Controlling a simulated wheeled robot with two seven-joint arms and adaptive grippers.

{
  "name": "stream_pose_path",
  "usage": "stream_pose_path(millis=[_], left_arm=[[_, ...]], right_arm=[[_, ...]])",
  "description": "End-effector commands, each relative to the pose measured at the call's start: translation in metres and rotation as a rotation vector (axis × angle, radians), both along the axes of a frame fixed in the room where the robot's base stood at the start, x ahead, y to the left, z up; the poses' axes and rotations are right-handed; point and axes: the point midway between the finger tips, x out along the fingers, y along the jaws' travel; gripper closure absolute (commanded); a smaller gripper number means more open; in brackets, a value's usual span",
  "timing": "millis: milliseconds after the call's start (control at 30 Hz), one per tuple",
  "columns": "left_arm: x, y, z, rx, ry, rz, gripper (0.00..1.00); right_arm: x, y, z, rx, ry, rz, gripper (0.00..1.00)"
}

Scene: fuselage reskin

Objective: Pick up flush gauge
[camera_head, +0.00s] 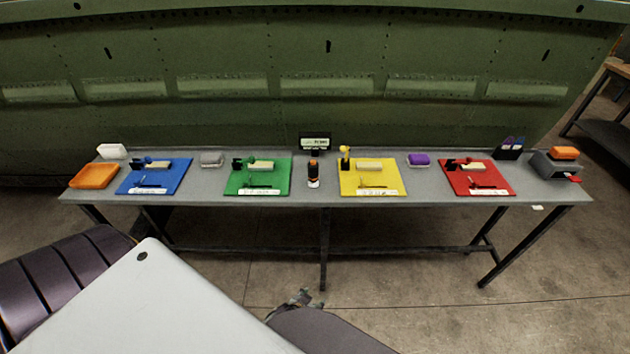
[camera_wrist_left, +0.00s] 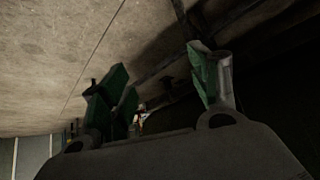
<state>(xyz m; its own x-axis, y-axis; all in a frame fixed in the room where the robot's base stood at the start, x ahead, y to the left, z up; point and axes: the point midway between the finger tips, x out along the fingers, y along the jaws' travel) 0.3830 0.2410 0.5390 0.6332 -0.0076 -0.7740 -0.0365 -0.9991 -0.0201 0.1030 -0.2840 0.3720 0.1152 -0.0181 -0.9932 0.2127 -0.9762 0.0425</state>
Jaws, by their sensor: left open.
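No object is clearly readable as the flush gauge. A small upright black device with an orange band (camera_head: 313,174) stands mid-bench. Similar small dark tools lie on the blue mat (camera_head: 178,185), green mat (camera_head: 283,185), yellow mat (camera_head: 398,187) and red mat (camera_head: 503,187); their details are too small to tell. My left gripper (camera_head: 303,297) is low in front of the bench, well apart from everything on it. In the left wrist view its green-padded fingers (camera_wrist_left: 160,88) are spread and empty. My right gripper is not in view.
The grey bench (camera_head: 212,186) runs along the green fuselage panel (camera_head: 330,60). An orange tray (camera_head: 94,176) is at its left end, a grey box (camera_head: 552,167) at its right. A purple block (camera_head: 419,160) and a small sign (camera_head: 315,142) stand between mats.

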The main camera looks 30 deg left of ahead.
Motion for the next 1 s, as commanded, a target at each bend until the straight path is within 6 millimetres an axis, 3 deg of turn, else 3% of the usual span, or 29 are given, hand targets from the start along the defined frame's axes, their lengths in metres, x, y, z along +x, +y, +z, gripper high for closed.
stream_pose_path(millis=[200,500,733,1000], left_arm=[[0.057,0.013,0.048,-0.002,-0.152,0.046,0.39],[0.114,0.039,0.130,0.007,-0.352,0.109,0.39],[0.141,0.063,0.201,0.020,-0.505,0.157,0.39],[0.152,0.089,0.278,0.040,-0.662,0.206,0.39]], right_arm=[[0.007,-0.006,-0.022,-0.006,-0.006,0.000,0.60],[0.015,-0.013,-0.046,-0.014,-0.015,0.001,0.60],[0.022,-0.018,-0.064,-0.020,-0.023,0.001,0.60],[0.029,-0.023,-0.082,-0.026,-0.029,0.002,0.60]])
